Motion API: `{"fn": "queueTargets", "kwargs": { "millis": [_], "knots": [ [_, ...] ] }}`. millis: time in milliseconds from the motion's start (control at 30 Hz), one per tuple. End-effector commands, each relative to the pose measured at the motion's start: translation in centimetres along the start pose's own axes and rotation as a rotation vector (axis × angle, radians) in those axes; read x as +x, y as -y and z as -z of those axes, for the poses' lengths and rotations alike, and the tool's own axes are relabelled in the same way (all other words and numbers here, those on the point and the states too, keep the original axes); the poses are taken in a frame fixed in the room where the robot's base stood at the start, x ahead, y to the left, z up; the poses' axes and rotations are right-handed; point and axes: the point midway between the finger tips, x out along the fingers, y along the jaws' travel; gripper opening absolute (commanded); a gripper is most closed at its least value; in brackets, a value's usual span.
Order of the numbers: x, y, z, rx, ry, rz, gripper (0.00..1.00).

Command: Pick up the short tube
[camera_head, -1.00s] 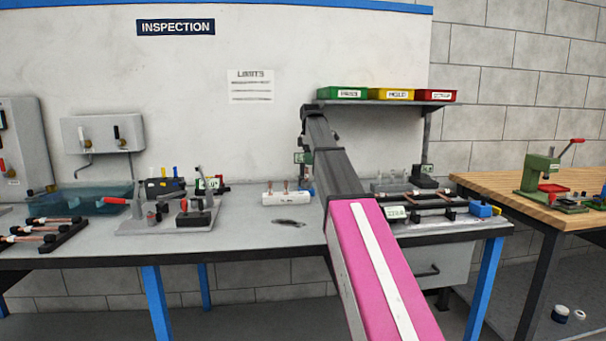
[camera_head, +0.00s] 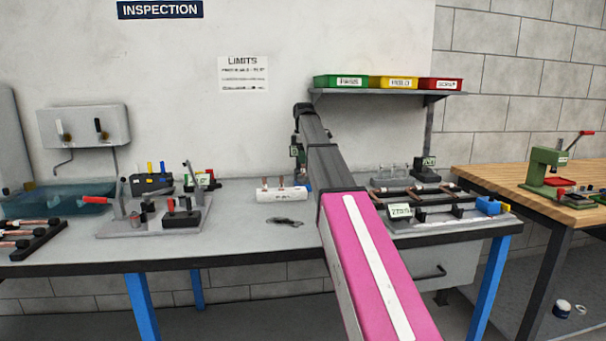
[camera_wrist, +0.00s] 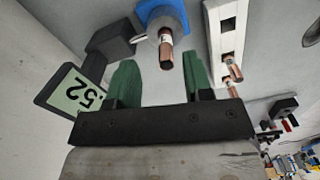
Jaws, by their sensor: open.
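In the wrist view my gripper (camera_wrist: 160,62) is open, with its two green fingers apart and nothing between them that I can see held. A short copper tube (camera_wrist: 166,52) stands end-on in a round grey holder with a blue base (camera_wrist: 163,15), just beyond the gap between the fingertips. A white block (camera_wrist: 226,40) to the right holds copper tubes (camera_wrist: 234,72). The white block (camera_head: 281,195) with two upright tubes also shows in the head view, on the grey bench. I cannot tell which tube is the one named.
A gauge display (camera_wrist: 72,94) is close left of the fingers in the wrist view. In the head view, a lever fixture (camera_head: 150,218) stands left, a long tube fixture (camera_head: 440,208) right, and a shelf with bins (camera_head: 390,92) behind.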

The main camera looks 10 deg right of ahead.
Motion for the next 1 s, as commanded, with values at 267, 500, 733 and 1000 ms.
{"fn": "queueTargets", "kwargs": {
  "millis": [267,500,733,1000],
  "knots": [
    [3.0,0.8,0.2,0.000,0.000,0.001,0.46],
    [5.1,0.6,0.2,0.000,0.000,0.000,0.46],
    [5.1,0.6,0.2,0.000,0.000,-0.001,0.24],
    [5.0,0.6,0.2,0.000,0.000,-0.001,0.00]
  ]
}}
